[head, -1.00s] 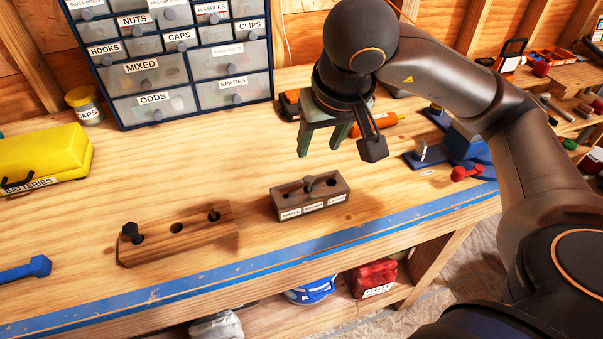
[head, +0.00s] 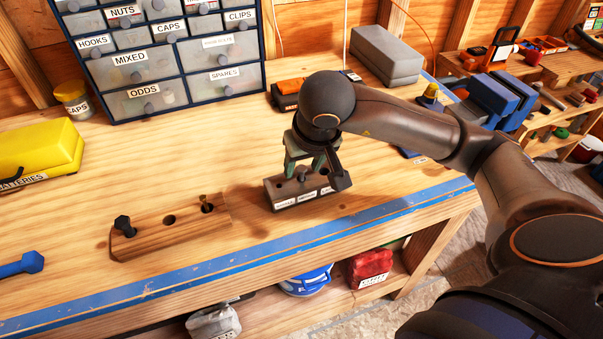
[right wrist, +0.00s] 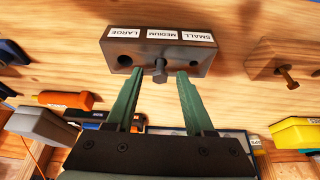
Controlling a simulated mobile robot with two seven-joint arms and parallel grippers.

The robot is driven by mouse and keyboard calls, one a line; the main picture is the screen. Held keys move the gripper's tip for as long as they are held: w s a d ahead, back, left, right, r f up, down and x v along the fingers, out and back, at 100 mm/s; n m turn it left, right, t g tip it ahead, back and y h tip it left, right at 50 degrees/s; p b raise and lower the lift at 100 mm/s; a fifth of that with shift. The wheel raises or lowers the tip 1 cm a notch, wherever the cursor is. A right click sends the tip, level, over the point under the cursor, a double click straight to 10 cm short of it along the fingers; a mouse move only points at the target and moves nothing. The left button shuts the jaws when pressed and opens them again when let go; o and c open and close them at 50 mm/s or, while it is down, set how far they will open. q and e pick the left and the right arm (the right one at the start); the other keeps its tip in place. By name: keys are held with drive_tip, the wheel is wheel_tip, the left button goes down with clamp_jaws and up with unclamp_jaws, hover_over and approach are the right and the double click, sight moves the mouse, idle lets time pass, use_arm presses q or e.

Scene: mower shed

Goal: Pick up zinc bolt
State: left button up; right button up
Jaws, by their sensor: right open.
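The zinc bolt, a grey bolt (right wrist: 159,72), stands head up in the middle hole, marked MEDIUM, of a dark grey-brown block (right wrist: 202,58). The block also shows in the head view (head: 275,196), with labels on its front; its outer holes, LARGE and SMALL, look empty in the right wrist view. My right gripper (head: 304,170) is over the block. In the right wrist view its two green fingers (right wrist: 157,77) are open, one on each side of the bolt head, with gaps visible. In the head view the gripper partly hides the bolt. My left gripper is not in view.
A brown wooden block (head: 183,230) to the left holds a black bolt (head: 124,224) and a brass bolt (head: 205,204). A yellow battery case (head: 40,155) and drawer cabinet (head: 165,60) stand farther back. The blue bench edge (head: 250,244) is in front.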

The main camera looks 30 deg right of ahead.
drive_tip(key=shift+w+f, duration=0.2)
drive_tip(key=shift+f, duration=0.3)
clamp_jaws()
